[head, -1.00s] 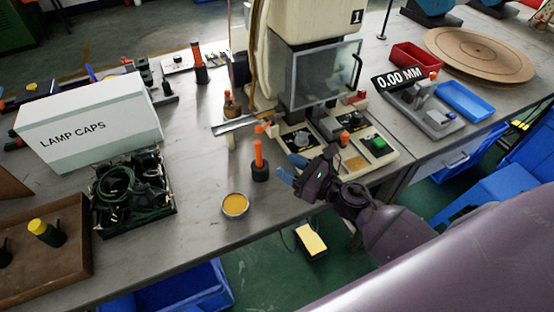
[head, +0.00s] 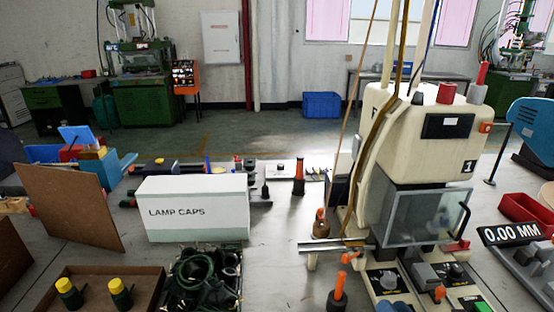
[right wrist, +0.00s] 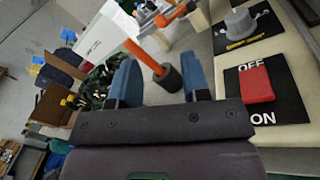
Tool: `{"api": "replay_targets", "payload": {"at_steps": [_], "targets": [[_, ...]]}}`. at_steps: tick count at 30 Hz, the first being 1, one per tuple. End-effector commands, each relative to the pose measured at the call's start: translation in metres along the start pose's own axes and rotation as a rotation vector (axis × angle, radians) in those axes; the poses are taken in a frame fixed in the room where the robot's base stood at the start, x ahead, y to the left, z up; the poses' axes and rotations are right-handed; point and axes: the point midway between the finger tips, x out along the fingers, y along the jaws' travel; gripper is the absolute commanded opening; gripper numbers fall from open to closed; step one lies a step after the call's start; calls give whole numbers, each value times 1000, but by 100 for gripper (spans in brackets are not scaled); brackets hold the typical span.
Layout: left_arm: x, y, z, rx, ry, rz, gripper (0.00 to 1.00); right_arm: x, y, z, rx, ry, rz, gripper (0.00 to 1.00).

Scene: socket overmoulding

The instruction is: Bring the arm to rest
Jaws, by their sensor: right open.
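My right gripper shows only as blue fingertips (head: 393,307) at the bottom edge of the head view, in front of the moulding machine. In the right wrist view the two blue fingers of the gripper (right wrist: 162,70) stand apart with nothing held between them. An orange-handled tool with a black base (head: 338,295) stands on the bench to the left of the fingertips. It also shows beyond the finger gap in the wrist view (right wrist: 166,77). The rest of my right arm is below the head view. My left gripper is not in view.
The cream machine (head: 425,135) has a clear guard (head: 422,217) and a control panel; its red OFF/ON switch (right wrist: 257,84) is close to the right finger. A LAMP CAPS box (head: 195,210), a crate of green rings (head: 200,285) and a brown tray (head: 92,276) stand left.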

Motion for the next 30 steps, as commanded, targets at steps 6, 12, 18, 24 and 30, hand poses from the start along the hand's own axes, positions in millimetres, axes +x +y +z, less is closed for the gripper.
{"api": "replay_targets", "payload": {"at_steps": [6,12,18,24,30], "targets": [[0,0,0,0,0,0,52,-39,-30,14,604,-140,-342,43],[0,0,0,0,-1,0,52,-88,-49,4,1130,-283,-652,43],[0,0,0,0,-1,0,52,-145,-47,-20,1601,-443,-983,43],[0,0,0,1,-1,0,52,-188,-31,-38,1882,-570,-1240,43],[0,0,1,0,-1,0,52,-215,-15,-49,2028,-659,-1419,43]]}}
